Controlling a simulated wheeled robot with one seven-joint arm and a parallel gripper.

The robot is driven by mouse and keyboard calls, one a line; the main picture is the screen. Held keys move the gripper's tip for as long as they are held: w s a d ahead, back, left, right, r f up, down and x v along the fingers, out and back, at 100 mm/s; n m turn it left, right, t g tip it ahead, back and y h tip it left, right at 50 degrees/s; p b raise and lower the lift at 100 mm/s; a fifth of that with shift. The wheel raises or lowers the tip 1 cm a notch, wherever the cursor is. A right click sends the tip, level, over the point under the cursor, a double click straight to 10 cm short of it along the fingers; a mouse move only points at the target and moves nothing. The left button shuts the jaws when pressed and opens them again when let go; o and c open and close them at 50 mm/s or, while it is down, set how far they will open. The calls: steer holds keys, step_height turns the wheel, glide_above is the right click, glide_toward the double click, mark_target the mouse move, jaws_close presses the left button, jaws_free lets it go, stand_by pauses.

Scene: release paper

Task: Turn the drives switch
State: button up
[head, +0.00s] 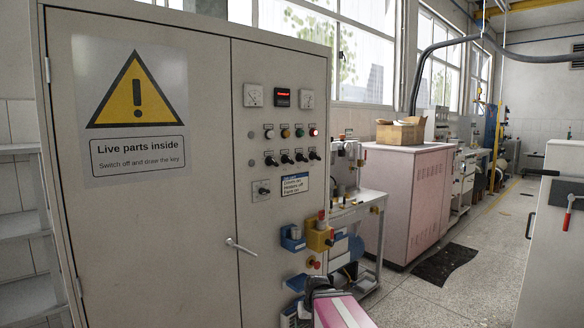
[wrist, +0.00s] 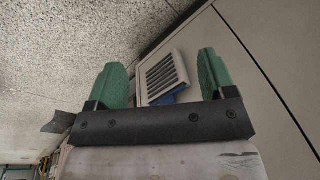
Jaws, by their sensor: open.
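The grey control cabinet (head: 205,230) fills the left and middle of the head view. Its right door carries a row of black rotary switches (head: 286,159) and a single larger switch on a square plate (head: 261,190). A small blue-and-white label (head: 294,184) is beside that plate; its text is too small to read surely, so I cannot tell which switch is marked drives. My gripper (wrist: 163,80) is open and empty, its two green fingers apart, low by the cabinet front, well below the switches. The wrist view shows no switches, only a slatted vent (wrist: 163,76) beyond the fingers.
A door handle (head: 240,246) sticks out left of the switches. Blue (head: 292,238) and yellow (head: 318,236) boxes project from the cabinet below them. A pink cabinet (head: 405,200) with a cardboard box (head: 400,131) stands behind. Speckled floor (head: 470,285) is open at right.

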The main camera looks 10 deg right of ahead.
steer(key=w+r+t+y, duration=0.2)
steer(key=w+r+y, duration=0.1)
steer(key=w+r, duration=0.85)
steer(key=t+y, duration=0.7)
glide_toward(288, 160)
steer(key=shift+n, duration=0.3)
steer(key=x, duration=0.9)
steer(key=shift+w+d+f, duration=0.1)
steer(key=shift+w+d, duration=0.25)
steer(key=shift+d, duration=0.05)
steer(key=c, duration=0.9)
